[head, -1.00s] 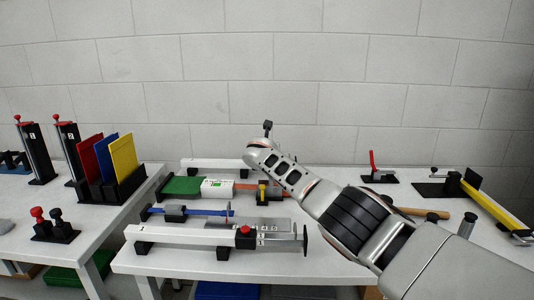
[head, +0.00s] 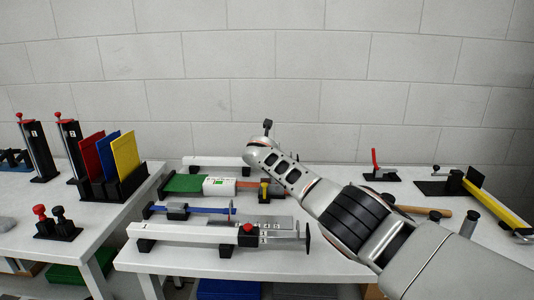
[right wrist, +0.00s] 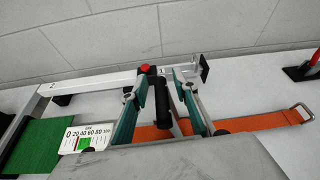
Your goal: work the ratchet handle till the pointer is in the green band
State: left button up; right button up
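The gauge (right wrist: 85,137) is a white plate with a 0 to 100 scale, a green band and a thin red mark near the band's left edge; its exact reading is too small to tell. It also shows in the head view (head: 219,187). The black ratchet handle (right wrist: 163,97) stands up at the orange strap (right wrist: 262,120). My right gripper (right wrist: 163,92) is open, one teal finger on each side of the handle, with gaps visible. In the head view my right arm reaches over the bench, its fingers hidden. My left gripper is not in view.
A green strip (head: 185,184) lies left of the gauge. A long white rail with a red knob (head: 248,228) stands along the bench's front, and a blue bar device (head: 205,210) lies behind it. A red-handled clamp (head: 376,170) stands at the right back.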

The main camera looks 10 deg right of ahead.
jog(key=shift+s+a+r, duration=0.1)
jog(key=shift+s+r, duration=0.05)
jog(key=v, duration=1.1)
jog(key=shift+s, duration=0.35)
jog(key=shift+a+r, duration=0.1)
